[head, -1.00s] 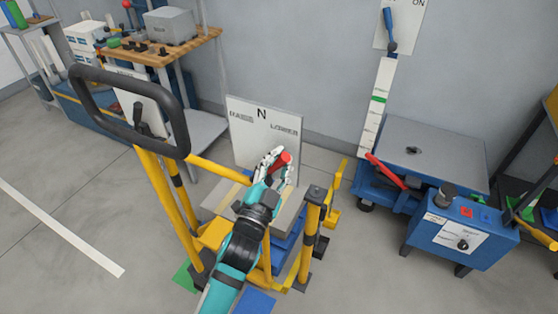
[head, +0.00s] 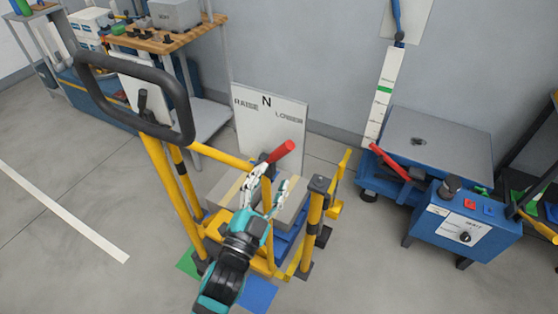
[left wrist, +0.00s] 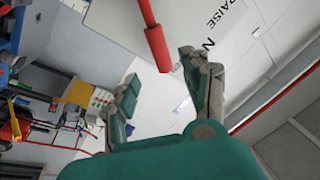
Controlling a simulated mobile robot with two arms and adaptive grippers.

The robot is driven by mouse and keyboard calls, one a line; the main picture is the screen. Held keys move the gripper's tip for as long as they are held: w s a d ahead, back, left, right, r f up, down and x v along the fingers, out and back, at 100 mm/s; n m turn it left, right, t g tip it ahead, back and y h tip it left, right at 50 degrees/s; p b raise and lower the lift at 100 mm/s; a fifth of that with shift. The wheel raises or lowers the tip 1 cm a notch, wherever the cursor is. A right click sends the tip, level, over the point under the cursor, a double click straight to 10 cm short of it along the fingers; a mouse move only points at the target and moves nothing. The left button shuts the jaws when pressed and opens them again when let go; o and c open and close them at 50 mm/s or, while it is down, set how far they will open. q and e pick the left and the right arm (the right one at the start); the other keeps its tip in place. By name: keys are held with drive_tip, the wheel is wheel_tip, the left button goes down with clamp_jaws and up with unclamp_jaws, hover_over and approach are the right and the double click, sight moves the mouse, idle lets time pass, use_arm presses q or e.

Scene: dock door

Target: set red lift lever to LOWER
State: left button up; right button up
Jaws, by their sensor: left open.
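The red lift lever (head: 282,153) stands on the yellow cart (head: 318,208), in front of a white panel (head: 262,122) marked RAISE, N and LOWER. Its red handle tilts to the right, toward the LOWER side. My left gripper (head: 268,183) is open and empty just below the handle, apart from it. In the left wrist view, the red lever (left wrist: 154,40) points down toward the gap between the open fingers (left wrist: 158,70), with its end just beyond the fingertips. The lever's base is partly hidden by my gripper. My right gripper is not in view.
A black loop handle (head: 187,112) rises on the cart's left. To the right stand a blue lift table (head: 435,140) with another red handle (head: 390,162) and a blue control box (head: 465,228). A wooden-topped bench (head: 165,40) is behind left. Floor at left is clear.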

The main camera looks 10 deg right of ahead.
use_arm(q)
drive_tip(key=v, duration=0.3)
drive_tip(key=shift+s+a, duration=0.1)
drive_tip(key=shift+s, duration=0.15)
drive_tip(key=shift+f, duration=0.1)
drive_tip(key=a+f+n+g+y, duration=0.2)
drive_tip(key=f, duration=0.8)
drive_tip(key=a+f+n+g+y, duration=0.1)
drive_tip(key=a+f+g+y, duration=0.1)
drive_tip(key=f, duration=0.8)
drive_tip(key=s+a+f+n+g+y+p, duration=0.1)
drive_tip(key=s+a+f+g+y, duration=0.2)
drive_tip(key=f, duration=0.6)
drive_tip(key=s+a+f+n+g, duration=0.1)
drive_tip(key=s+a+f+n, duration=0.2)
drive_tip(key=f, duration=0.5)
drive_tip(key=s+a+f+n+g+y, duration=0.1)
drive_tip(key=s+a+f, duration=0.4)
drive_tip(key=s, duration=0.5)
drive_tip(key=s+a+f+n+g+y+p, duration=0.1)
drive_tip(key=s+a+f+g, duration=0.3)
drive_tip(key=s, duration=0.6)
drive_tip(key=s+a+f+n+g+y, duration=0.2)
drive_tip(key=s+a+f+g, duration=0.1)
drive_tip(key=s+a+f, duration=0.4)
drive_tip(key=s+f, duration=0.3)
drive_tip(key=s, duration=0.1)
drive_tip(key=shift+a, duration=0.2)
